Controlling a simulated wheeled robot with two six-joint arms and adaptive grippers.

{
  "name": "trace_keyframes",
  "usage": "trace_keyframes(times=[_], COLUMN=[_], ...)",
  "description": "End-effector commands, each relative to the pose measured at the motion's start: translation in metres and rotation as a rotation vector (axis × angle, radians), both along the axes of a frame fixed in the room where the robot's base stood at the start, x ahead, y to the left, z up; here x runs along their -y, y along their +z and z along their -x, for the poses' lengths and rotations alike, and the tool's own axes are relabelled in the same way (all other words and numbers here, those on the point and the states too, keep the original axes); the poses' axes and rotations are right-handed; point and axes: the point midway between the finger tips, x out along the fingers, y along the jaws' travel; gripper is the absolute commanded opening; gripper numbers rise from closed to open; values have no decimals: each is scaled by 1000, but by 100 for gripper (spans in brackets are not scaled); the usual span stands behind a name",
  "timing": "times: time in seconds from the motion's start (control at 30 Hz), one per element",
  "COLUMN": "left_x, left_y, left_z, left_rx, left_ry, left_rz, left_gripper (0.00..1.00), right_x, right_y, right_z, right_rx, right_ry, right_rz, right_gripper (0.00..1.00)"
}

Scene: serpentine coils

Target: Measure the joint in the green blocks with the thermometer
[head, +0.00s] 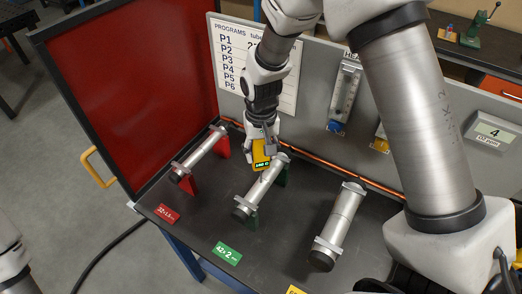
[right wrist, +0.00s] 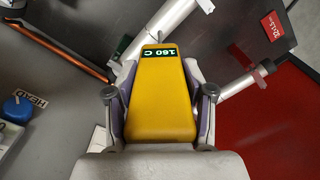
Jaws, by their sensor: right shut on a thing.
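My right gripper (head: 262,148) is shut on a yellow thermometer (head: 261,158), whose small display shows green characters. In the right wrist view the gripper (right wrist: 160,110) holds the thermometer (right wrist: 160,95) between both fingers, and the display reads 160 C. The middle grey tube (head: 262,189) rests in green blocks (head: 281,177) behind a green label (head: 227,253). The thermometer's tip end is at the tube's upper part; I cannot tell if it touches. The tip and the joint beneath are hidden. In the wrist view the tube (right wrist: 160,28) passes behind the thermometer's far end. My left gripper is out of view.
A tube in red blocks (head: 193,161) lies to the left, and a thicker tube (head: 338,222) to the right. A copper pipe (head: 330,172) runs along the back panel. A red panel (head: 135,85) closes the left side. A flow gauge (head: 344,90) hangs behind.

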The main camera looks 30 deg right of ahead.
Motion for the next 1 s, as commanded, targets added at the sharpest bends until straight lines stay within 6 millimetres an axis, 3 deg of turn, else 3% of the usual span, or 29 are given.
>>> trace_keyframes(times=[0.47, 1.0], left_x=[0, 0], left_y=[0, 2], left_z=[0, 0], left_rx=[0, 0], left_ry=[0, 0], left_rz=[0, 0], left_gripper=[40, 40], right_x=[0, 0], right_y=[0, 37], right_z=[0, 0], right_rx=[0, 1], right_ry=[0, 0], right_rz=[0, 0], right_gripper=[12, 12])
